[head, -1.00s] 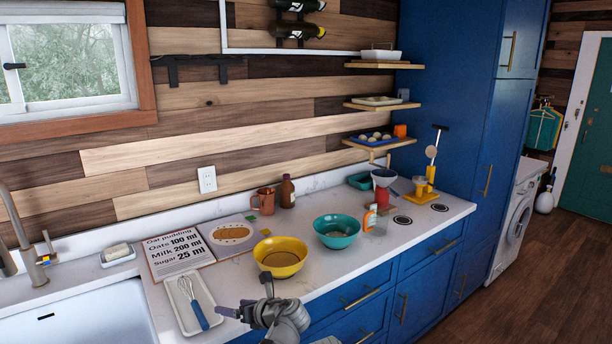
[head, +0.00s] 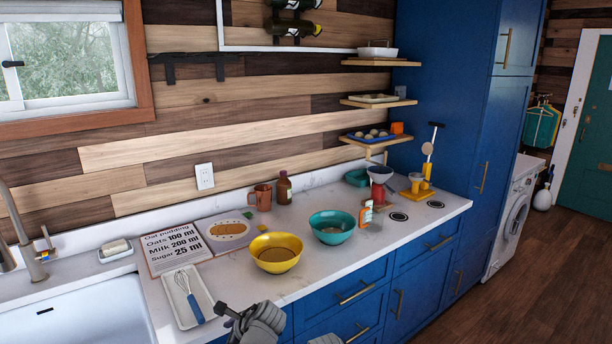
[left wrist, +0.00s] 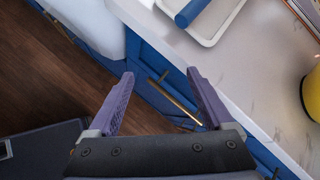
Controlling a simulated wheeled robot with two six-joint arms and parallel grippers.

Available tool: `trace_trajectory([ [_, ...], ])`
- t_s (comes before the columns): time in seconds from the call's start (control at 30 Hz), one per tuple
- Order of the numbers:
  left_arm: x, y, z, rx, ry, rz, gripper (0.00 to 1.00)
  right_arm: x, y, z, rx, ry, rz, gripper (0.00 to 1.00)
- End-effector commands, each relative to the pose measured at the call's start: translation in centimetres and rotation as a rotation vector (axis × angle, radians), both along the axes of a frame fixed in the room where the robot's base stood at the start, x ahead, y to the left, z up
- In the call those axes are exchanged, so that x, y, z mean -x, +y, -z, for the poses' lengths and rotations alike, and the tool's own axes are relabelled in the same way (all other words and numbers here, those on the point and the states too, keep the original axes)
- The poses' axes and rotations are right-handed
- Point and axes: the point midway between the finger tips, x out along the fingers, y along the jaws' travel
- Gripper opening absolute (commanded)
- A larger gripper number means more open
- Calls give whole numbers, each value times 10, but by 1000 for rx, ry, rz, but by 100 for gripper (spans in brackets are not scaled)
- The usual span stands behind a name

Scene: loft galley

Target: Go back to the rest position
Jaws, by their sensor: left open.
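My left gripper (head: 228,312) is at the bottom of the head view, by the counter's front edge. In the left wrist view its two purple fingers (left wrist: 162,100) are apart with nothing between them, above the floor and a blue drawer front with a brass handle (left wrist: 180,102). A small part of my right arm shows at the bottom edge of the head view; its gripper is out of view.
The white counter (head: 330,275) holds a white tray (head: 179,315) with a blue-handled whisk (head: 193,305), a yellow bowl (head: 276,262) and a teal bowl (head: 331,233). A recipe book (head: 178,245) lies behind. The sink (head: 70,315) is at left.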

Motion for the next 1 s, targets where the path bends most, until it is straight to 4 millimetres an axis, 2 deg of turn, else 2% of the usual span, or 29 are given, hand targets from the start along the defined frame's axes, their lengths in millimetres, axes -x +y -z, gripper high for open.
trace_trajectory([
  [0.1,26,3,20,221,-96,-264,85,0,0,0,0,0,0,50],
  [0.23,54,-3,40,466,-193,-615,85,0,0,0,0,0,0,50],
  [0.5,87,-22,57,740,-279,-1142,85,0,0,0,0,0,0,50],
  [0.83,111,-41,61,888,-298,-1577,85,0,0,0,0,0,0,50],
  [1.0,123,-75,62,841,-254,-1485,85,0,0,0,0,0,0,50],
])
